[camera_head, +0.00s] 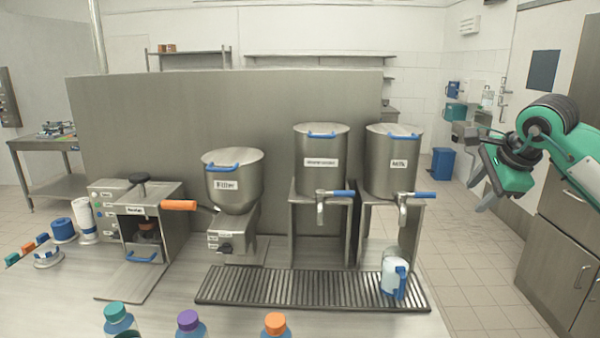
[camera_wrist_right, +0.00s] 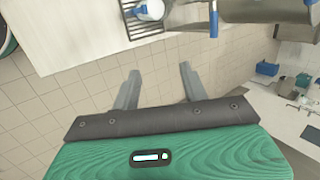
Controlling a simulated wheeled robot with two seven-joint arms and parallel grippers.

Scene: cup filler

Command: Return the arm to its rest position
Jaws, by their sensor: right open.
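My right gripper (camera_head: 481,188) is at the right of the head view, raised over the floor to the right of the counter. Its arm comes in from the right edge. In the right wrist view its two fingers (camera_wrist_right: 158,88) stand wide apart with only floor tiles between them. A white cup with a blue handle (camera_head: 394,277) stands upright on the drip grate (camera_head: 270,287), below the tap of the right-hand tank. The cup also shows at the top of the right wrist view (camera_wrist_right: 150,10), well away from the fingers. My left gripper is not in view.
Two steel tanks (camera_head: 322,160) on stands, a hopper machine (camera_head: 233,180) and a box-shaped machine (camera_head: 150,230) line the counter. Bottles with coloured caps (camera_head: 275,325) stand at the front edge. Wooden cabinets (camera_head: 560,235) are at the right. Open floor (camera_head: 470,260) lies between counter and cabinets.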

